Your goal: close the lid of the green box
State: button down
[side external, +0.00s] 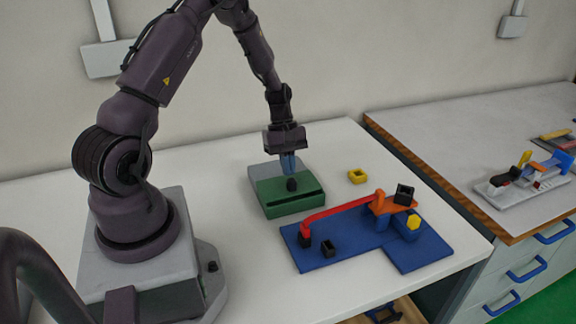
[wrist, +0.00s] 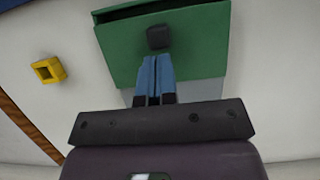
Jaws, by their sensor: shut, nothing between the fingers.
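The green box (side external: 296,208) stands on the white table in front of my arm. Its flat green lid (side external: 268,188) has a black knob (side external: 291,184), and a dark gap shows along the box's front edge. In the wrist view the lid (wrist: 195,50), the knob (wrist: 158,37) and the dark gap along the far edge also show. My gripper (side external: 289,173) is shut and empty, with its blue fingers above the lid, just behind the knob. In the wrist view the fingertips (wrist: 155,60) are close to the knob; I cannot tell whether they touch it.
A grey plate (side external: 264,171) lies behind the lid. A yellow hollow block (side external: 358,176) lies right of the box. Further right is a blue base (side external: 340,251) with a red bar (side external: 340,213), an orange piece and black blocks. A second bench stands at the far right.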

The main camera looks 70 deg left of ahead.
jog(key=shift+d, duration=1.2)
jog(key=shift+a, duration=0.15)
